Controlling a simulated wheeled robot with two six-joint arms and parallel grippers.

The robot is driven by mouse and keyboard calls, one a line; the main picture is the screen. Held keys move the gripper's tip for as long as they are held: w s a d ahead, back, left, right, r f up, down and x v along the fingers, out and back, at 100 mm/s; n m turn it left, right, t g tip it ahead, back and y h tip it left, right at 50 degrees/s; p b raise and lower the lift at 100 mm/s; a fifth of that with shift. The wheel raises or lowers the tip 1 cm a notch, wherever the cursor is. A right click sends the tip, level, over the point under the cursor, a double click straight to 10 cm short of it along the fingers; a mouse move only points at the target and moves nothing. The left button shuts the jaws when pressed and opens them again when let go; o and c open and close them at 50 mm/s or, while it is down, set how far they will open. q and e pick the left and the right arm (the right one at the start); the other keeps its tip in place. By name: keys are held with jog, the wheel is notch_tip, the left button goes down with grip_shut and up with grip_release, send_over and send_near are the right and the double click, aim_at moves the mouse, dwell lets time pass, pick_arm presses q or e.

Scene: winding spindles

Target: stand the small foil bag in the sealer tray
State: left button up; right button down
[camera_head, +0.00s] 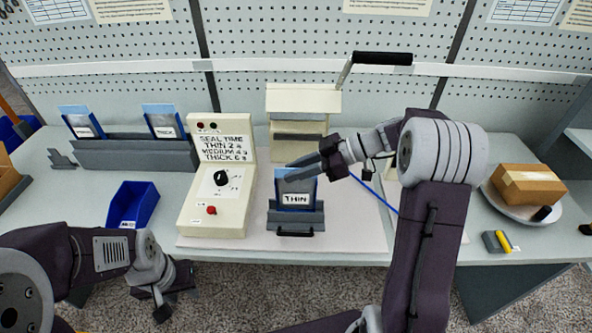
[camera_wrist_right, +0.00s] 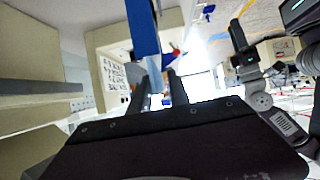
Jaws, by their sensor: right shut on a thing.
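The small foil bag (camera_head: 293,196) is blue-edged with a white THIN label and is upright in the head view. Its lower edge is at the grey sealer tray (camera_head: 314,219), in front of the cream sealer (camera_head: 302,101); I cannot tell whether it touches the tray floor. My right gripper (camera_head: 300,172) is shut on the bag's upper part, reaching in from the right. In the right wrist view the bag shows as a blue strip (camera_wrist_right: 143,32) at the fingers. My left gripper (camera_head: 174,292) is open and empty, low at the front left, away from the bag.
A cream control box (camera_head: 215,205) with a dial and seal-time text stands left of the tray. A grey rack (camera_head: 120,154) holds two bags behind a blue bin (camera_head: 133,204). A brown box (camera_head: 527,185) sits on a round plate at right. The sealer's black-handled lever (camera_head: 382,58) rises behind.

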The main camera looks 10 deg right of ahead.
jog(key=shift+f+b, duration=1.3)
jog(key=shift+b, duration=0.15)
jog(key=c, duration=1.1)
grip_release()
jog(key=shift+c, duration=0.2)
jog(key=v, duration=0.9)
